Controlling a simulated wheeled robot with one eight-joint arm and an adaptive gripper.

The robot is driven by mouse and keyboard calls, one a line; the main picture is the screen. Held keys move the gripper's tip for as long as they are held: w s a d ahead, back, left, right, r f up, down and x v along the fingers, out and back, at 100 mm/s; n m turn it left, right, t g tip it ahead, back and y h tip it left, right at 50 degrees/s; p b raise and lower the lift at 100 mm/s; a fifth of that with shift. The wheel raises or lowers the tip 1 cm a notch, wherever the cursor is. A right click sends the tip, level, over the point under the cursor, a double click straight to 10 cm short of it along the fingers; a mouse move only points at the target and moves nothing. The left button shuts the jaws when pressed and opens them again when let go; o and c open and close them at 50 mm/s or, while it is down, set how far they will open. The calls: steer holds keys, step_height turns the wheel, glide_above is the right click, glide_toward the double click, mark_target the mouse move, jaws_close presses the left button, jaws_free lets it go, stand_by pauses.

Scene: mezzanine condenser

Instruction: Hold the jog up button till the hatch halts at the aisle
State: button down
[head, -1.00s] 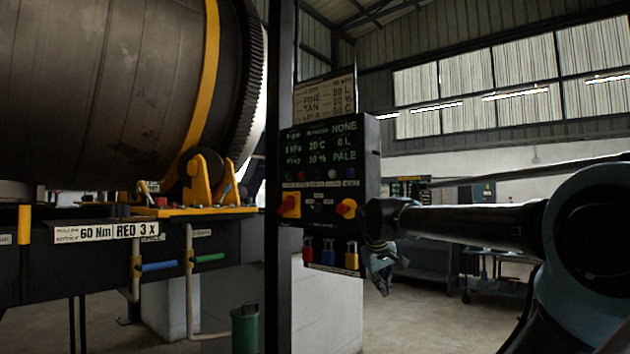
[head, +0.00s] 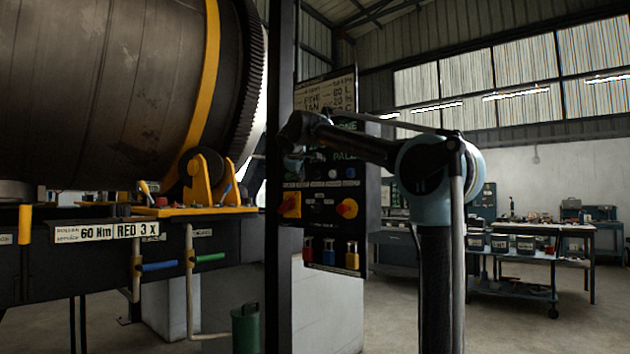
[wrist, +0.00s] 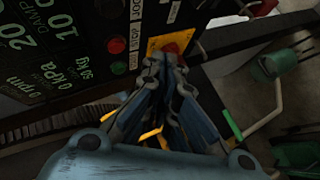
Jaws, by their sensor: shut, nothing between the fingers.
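The control panel (head: 367,200) stands on a dark post, with a green-lit display, a row of small buttons and two red rotary switches on yellow plates, left (head: 290,204) and right (head: 347,208). My gripper (head: 293,164) is shut and empty in front of its upper left part, hiding part of the display. In the wrist view the fingertips (wrist: 165,62) lie just below a red switch on a yellow plate (wrist: 157,42). A red button (wrist: 116,45) and a green button (wrist: 120,68) lie left of them. Contact cannot be told. No button label reads as jog up; the hatch is not identifiable.
A large drum (head: 110,90) with a yellow band fills the left. Blue, red and yellow padlocks (head: 328,250) hang below the panel. A green can (head: 245,328) stands on the floor. Workbenches (head: 540,240) stand at the back right.

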mark_target(316, 175)
steer(key=shift+w+a+r+n, duration=0.2)
steer(key=shift+a+r, duration=0.2)
steer(key=shift+a, duration=0.2)
steer(key=shift+w+a+r+n, duration=0.2)
steer(key=shift+a+r, duration=0.15)
steer(key=shift+a, duration=0.2)
steer(key=w+d, duration=0.5)
steer(key=w, duration=0.1)
steer(key=shift+w+d, duration=0.25)
steer(key=shift+w, duration=0.15)
